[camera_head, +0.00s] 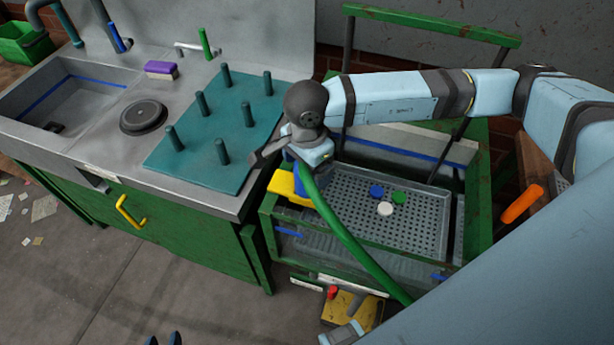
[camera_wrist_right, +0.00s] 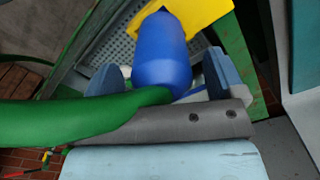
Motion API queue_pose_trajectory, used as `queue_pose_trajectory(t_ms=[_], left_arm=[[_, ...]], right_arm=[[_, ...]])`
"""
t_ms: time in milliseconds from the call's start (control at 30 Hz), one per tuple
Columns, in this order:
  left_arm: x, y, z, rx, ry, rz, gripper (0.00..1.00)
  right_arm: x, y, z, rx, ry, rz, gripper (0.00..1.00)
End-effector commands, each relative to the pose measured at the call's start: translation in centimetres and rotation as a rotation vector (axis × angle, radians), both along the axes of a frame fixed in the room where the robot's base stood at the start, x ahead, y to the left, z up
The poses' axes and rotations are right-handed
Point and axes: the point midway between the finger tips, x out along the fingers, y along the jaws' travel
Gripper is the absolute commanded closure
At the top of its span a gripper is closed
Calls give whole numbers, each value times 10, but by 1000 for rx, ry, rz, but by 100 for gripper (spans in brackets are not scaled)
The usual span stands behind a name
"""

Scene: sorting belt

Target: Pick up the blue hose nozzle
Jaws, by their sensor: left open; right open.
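The blue hose nozzle (camera_wrist_right: 162,50) stands out between the two blue fingers of my right gripper (camera_wrist_right: 166,76) in the right wrist view. The fingers are open, one on each side of it; I cannot tell if either touches it. A green hose (camera_wrist_right: 60,118) joins the nozzle at its near end. In the head view my right wrist hides most of the nozzle, and the green hose (camera_head: 340,230) hangs down to the right. A yellow piece (camera_wrist_right: 195,15) lies just beyond the nozzle. My left gripper (camera_head: 163,340) shows only its open fingertips at the bottom edge.
A perforated grey tray (camera_head: 425,225) holds blue, green and white discs beside the nozzle. To the left, a teal peg board (camera_head: 195,150) with upright pegs lies on the steel counter near a sink (camera_head: 65,95). A green frame rail (camera_head: 440,25) stands behind.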

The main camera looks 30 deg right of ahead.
Motion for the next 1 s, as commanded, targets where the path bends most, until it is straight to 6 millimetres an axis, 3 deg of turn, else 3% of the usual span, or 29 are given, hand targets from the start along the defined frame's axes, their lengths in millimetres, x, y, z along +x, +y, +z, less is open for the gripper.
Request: queue_pose_trajectory(t_ms=[133, 367, 433, 633, 700, 1000], left_arm=[[0, 1, 1, 2, -1, -2, 57], [0, 1, 0, 5, -1, -2, 57], [0, 1, 0, 5, -1, -2, 57], [0, 1, 0, 5, -1, -2, 57], [0, 1, 0, 5, -1, -2, 57], [0, 1, 0, 4, -2, -2, 57]], right_arm=[[0, 1, -15, 1, 0, 0, 12], [0, 1, -17, 1, -2, 0, 12], [0, 1, -17, 1, -2, 0, 21], [0, 1, -17, 1, -2, 0, 67], [0, 1, -17, 1, -2, 0, 74], [1, 1, -13, 2, -3, -1, 74]])
